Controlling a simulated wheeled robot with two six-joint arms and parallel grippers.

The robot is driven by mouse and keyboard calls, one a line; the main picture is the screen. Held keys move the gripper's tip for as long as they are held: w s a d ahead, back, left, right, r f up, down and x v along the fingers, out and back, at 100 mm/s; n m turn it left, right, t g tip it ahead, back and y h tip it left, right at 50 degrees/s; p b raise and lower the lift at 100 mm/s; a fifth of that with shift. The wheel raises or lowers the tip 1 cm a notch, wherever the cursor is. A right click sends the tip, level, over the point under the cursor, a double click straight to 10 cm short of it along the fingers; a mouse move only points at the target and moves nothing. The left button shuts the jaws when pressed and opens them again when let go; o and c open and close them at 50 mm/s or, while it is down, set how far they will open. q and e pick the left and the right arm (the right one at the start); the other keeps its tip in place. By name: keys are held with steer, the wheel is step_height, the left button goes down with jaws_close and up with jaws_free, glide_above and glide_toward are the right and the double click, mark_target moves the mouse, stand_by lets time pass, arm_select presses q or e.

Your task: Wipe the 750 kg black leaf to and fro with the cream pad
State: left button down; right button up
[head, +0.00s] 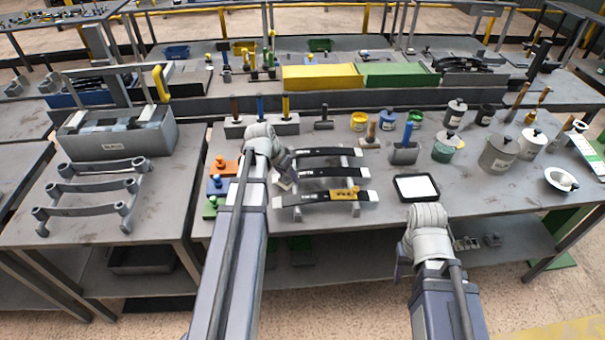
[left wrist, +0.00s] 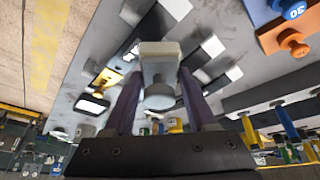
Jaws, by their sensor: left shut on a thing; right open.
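Three black leaves with pale ends lie across a grey rack on the middle table: a far one (head: 325,152), a middle one (head: 325,172) and a near one (head: 315,197). Their lettering is too small to read, so I cannot tell which is the 750 kg leaf. My left gripper (left wrist: 160,90) is shut on the grey handle of the cream pad (left wrist: 160,47), which shows between its fingers. In the head view my left gripper (head: 285,180) is by the left ends of the leaves, partly hidden by its arm. My right gripper (head: 402,265) is open, in front of the table edge.
A black-rimmed white tray (head: 417,187) lies right of the leaves. Orange (head: 223,167), blue (head: 217,186) and green (head: 211,206) blocks stand left of my left arm. A yellow piece (head: 344,193) sits on the near leaf. Pots and tools stand behind and right.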

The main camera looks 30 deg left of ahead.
arm_select(q)
steer(key=shift+s+d, duration=0.3)
steer(key=shift+f, duration=0.2)
step_height(320, 180, down, 6)
steer(key=b, duration=0.6)
steer(key=shift+r, duration=0.2)
arm_select(e)
steer(key=f, duration=0.6)
steer(key=shift+s+d, duration=0.3)
steer(key=shift+d, duration=0.1)
arm_select(q)
steer(key=shift+f+b, duration=0.7)
arm_select(e)
steer(key=shift+f, duration=0.65)
arm_select(q)
steer(key=shift+w+r, duration=0.1)
steer(key=shift+w+d+r+p, duration=0.2)
steer(key=shift+w+d, duration=0.2)
steer(key=shift+d, duration=0.25)
steer(key=shift+w+d+r+p, duration=0.1)
steer(key=shift+w+d+p, duration=0.2)
steer(key=shift+d, duration=0.35)
steer(key=shift+w+d, duration=0.15)
arm_select(e)
steer(key=shift+r, duration=0.4)
